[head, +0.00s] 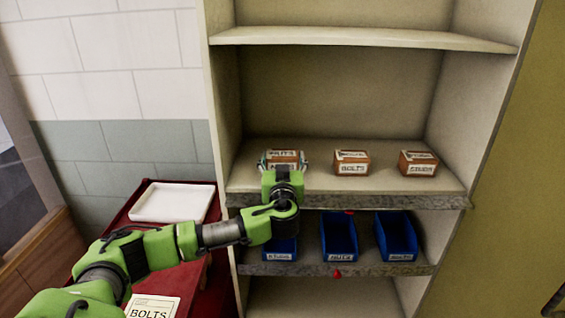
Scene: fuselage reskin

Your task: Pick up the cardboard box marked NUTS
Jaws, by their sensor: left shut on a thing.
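The cardboard box marked NUTS (284,156) is the leftmost of three small brown boxes on the middle shelf; its label is small and partly blurred. My left gripper (284,164) reaches in from the front, with one finger on each side of this box, and is shut on it. The gripper body hides the lower front of the box. The box looks level, and I cannot tell whether it still touches the shelf. My right gripper is not in view.
Boxes marked BOLTS (351,163) and STUDS (418,164) stand to the right on the middle shelf (385,188). Blue bins (339,238) stand on the shelf below. A red cart (216,262) at left carries a white tray (172,203) and a BOLTS card (152,305).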

